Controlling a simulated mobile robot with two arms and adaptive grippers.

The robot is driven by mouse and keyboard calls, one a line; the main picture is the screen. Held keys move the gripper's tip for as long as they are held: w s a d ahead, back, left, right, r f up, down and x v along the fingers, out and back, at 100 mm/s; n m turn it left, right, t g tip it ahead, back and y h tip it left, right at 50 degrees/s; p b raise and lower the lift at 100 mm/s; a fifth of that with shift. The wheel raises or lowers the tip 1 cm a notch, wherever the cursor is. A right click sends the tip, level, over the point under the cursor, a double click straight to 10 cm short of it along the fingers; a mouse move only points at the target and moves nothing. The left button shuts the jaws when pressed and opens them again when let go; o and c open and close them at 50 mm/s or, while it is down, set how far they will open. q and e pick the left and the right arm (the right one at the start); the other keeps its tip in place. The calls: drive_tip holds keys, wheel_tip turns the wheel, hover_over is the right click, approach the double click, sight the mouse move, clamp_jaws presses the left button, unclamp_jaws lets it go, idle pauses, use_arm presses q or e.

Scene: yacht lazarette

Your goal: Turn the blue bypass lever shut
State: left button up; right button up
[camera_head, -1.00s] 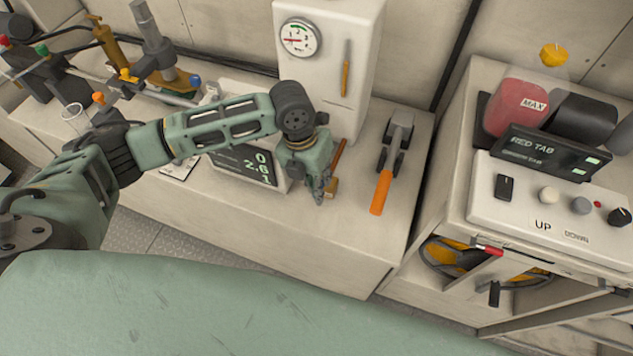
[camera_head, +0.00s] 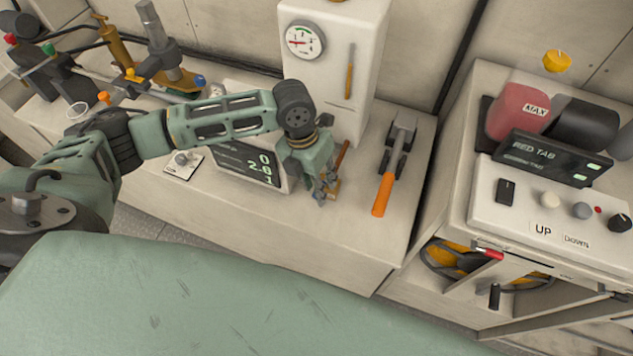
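A small blue knob (camera_head: 199,80) shows at the right end of the pipe and valve assembly (camera_head: 165,72) at the far left; whether it is the bypass lever, and how it is turned, is too small to tell. My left gripper (camera_head: 327,190) is well to its right, pointing down over the bench beside the numeric display (camera_head: 250,162). A small brass-brown piece (camera_head: 334,187) and a brown stick (camera_head: 342,154) are close to its fingers. I cannot tell whether the fingers are touching or gripping them. My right gripper is not in view.
An orange-handled tool (camera_head: 383,193) lies on the bench right of my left gripper. A white cabinet with a gauge (camera_head: 304,40) stands behind it. A control panel (camera_head: 545,210) and a red-tipped lever (camera_head: 489,253) are at the right. The bench front is clear.

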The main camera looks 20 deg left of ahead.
use_arm(q)
wheel_tip(320, 180, up, 12)
drive_tip(key=a, duration=0.2)
drive_tip(key=shift+a, duration=0.15)
drive_tip(key=shift+w+f, duration=0.1)
drive_tip(key=shift+w, duration=0.05)
drive_tip(key=shift+c, duration=0.5)
